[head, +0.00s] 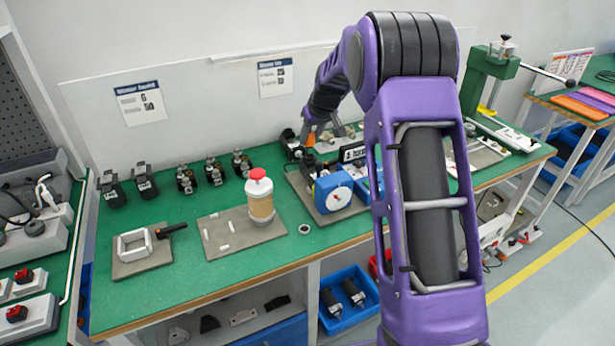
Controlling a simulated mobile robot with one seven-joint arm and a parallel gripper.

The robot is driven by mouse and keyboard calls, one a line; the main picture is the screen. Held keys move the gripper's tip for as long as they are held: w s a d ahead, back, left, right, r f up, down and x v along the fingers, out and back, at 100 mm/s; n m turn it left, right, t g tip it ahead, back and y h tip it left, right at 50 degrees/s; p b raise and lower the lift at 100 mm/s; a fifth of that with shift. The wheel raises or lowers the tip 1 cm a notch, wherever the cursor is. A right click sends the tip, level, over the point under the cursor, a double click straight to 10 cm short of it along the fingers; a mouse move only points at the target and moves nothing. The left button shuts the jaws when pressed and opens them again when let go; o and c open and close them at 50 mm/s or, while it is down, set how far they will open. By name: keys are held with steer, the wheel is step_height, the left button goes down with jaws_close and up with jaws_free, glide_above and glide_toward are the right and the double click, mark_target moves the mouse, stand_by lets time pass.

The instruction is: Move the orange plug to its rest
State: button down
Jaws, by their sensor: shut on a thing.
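My gripper (318,134) is at the far middle of the green bench, low over the gear behind the blue unit. It is small in view and partly blocked by its own wrist. It is shut on a small orange piece (309,139), which looks like the orange plug; its lower end is hard to make out. I cannot tell which spot is the plug's rest.
A blue unit with a white dial (340,197) stands on a grey plate before the gripper. A red-capped jar (260,195) stands left of it. A white square frame with a black handle (135,243) lies further left. My arm hides the bench's right middle.

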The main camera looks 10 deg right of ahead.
steer(key=s+a+b, duration=0.4)
steer(key=s+b, duration=0.2)
steer(key=s, duration=1)
steer(key=shift+a+b, duration=0.2)
steer(key=shift+b, duration=0.2)
steer(key=shift+f, duration=5.65)
steer(key=shift+f, duration=0.1)
steer(key=shift+f, duration=1.1)
steer(key=shift+f, duration=1.15)
